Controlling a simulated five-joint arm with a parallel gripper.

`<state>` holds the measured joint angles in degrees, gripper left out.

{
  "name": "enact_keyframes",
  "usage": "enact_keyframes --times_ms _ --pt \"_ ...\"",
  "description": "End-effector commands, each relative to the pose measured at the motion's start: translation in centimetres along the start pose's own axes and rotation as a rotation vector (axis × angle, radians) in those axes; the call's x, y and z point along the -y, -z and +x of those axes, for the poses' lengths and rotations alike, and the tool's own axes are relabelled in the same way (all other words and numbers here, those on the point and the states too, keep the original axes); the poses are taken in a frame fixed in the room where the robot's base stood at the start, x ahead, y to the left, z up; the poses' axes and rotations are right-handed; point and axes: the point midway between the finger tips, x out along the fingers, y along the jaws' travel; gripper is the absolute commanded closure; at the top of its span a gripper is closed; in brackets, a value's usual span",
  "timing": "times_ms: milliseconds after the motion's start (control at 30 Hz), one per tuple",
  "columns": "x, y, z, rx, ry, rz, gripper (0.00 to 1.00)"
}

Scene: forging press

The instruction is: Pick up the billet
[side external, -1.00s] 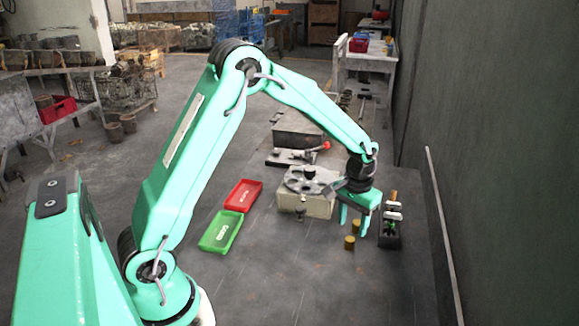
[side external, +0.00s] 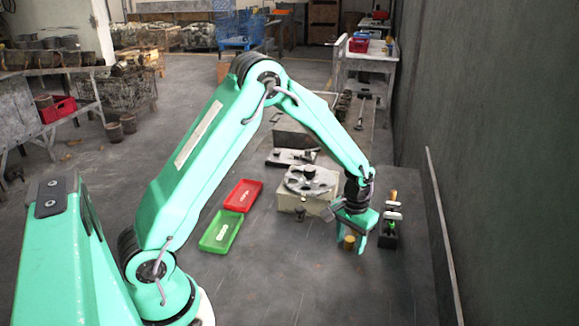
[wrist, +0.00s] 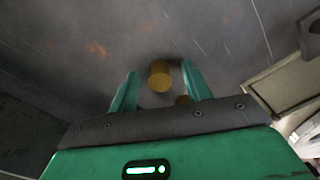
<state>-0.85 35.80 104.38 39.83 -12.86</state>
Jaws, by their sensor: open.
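A brass-coloured cylindrical billet (side external: 349,242) stands on the dark table in the side view. In the wrist view the billet (wrist: 159,76) shows in the gap between the two green fingers, slightly beyond the tips.
A machine block with a round slotted dial (side external: 311,180) stands just left of my gripper. A small dark fixture (side external: 390,236) stands close on the right. A red tray (side external: 243,195) and a green tray (side external: 220,232) lie to the left. The front table area is clear.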

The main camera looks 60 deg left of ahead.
Motion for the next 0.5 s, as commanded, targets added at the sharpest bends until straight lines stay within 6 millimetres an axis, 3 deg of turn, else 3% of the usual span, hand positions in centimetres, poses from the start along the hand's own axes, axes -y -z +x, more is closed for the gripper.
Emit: enact_keyframes --times_ms 367,500 --pt "0.0 0.0 -0.05 0.0 0.0 0.0 0.51" --pt "0.0 0.0 -0.05 0.0 0.0 0.0 0.75"
